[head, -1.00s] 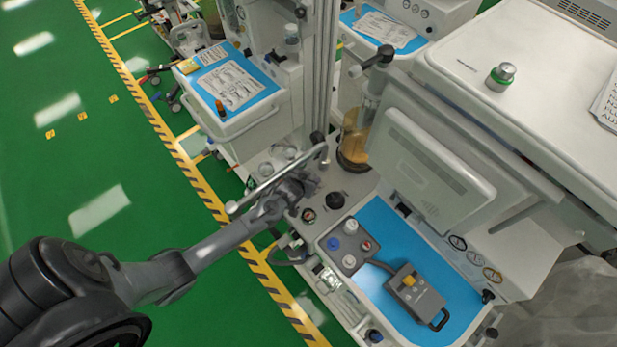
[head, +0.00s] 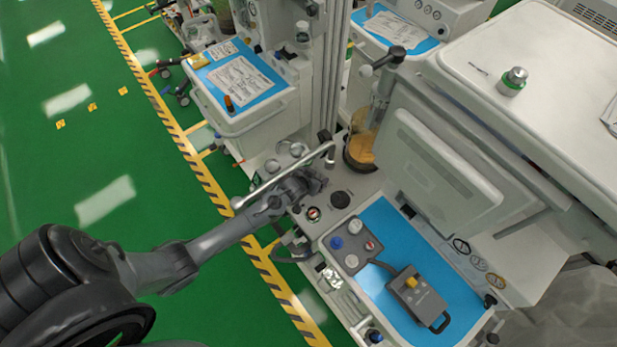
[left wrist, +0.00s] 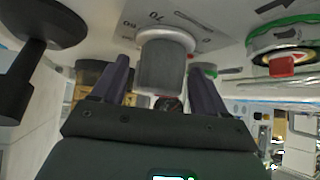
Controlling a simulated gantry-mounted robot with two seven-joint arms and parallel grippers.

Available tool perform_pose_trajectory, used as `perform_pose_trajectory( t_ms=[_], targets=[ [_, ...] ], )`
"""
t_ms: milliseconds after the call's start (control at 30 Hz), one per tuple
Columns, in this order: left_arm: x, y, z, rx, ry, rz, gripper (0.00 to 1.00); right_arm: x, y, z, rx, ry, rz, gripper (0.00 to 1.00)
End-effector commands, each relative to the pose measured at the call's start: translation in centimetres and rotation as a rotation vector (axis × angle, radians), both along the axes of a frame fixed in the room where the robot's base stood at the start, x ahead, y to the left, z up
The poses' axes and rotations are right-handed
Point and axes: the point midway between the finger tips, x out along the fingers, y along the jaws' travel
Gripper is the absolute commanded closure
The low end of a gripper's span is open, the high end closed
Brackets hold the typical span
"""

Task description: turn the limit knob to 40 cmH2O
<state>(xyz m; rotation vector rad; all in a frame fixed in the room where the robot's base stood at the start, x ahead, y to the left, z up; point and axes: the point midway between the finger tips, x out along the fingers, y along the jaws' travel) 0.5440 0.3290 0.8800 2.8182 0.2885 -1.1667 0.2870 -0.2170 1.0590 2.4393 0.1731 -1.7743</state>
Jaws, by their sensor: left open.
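A grey ribbed cylindrical knob (left wrist: 162,66) with a pale collar shows in the left wrist view, on a plate (left wrist: 205,18) marked with numbers, "70" among them. It looks like the limit knob; its set value is not readable. My left gripper (left wrist: 160,88) is open, with one finger on each side of the knob; I cannot tell whether they touch it. In the head view my left gripper (head: 314,182) is over the cart's console and hides the knob. My right gripper is not in view.
A black mushroom-shaped part (left wrist: 45,22) is left of the knob in the wrist view, a green-ringed fitting (left wrist: 285,50) right of it. In the head view, a black cap (head: 340,199), an amber canister (head: 360,150) and a monitor (head: 440,175) stand close by.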

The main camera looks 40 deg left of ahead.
Motion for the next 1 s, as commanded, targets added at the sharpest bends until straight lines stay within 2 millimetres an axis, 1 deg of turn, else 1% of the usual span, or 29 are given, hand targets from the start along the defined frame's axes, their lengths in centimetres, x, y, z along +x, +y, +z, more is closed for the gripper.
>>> perform_pose_trajectory(
  t_ms=[167,367,567,933,967,1000],
  targets=[
    [0.0,0.0,0.0,-0.001,0.0,0.006,0.26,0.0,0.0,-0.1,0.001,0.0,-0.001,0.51],
    [0.0,-0.1,-0.2,-0.001,0.0,0.066,0.26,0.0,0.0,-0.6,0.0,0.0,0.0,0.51],
    [0.1,-0.2,-0.2,-0.002,0.0,0.2,0.26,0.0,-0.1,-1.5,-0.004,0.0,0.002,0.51],
    [0.2,-0.2,-0.1,-0.001,-0.002,0.533,0.26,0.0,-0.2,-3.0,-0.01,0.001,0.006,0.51],
    [0.0,-0.3,0.2,-0.001,-0.001,0.553,0.26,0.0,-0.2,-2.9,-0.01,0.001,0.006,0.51],
    [-0.6,-0.8,1.1,-0.003,-0.001,0.547,0.26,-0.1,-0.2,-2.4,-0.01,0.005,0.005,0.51]
  ],
)
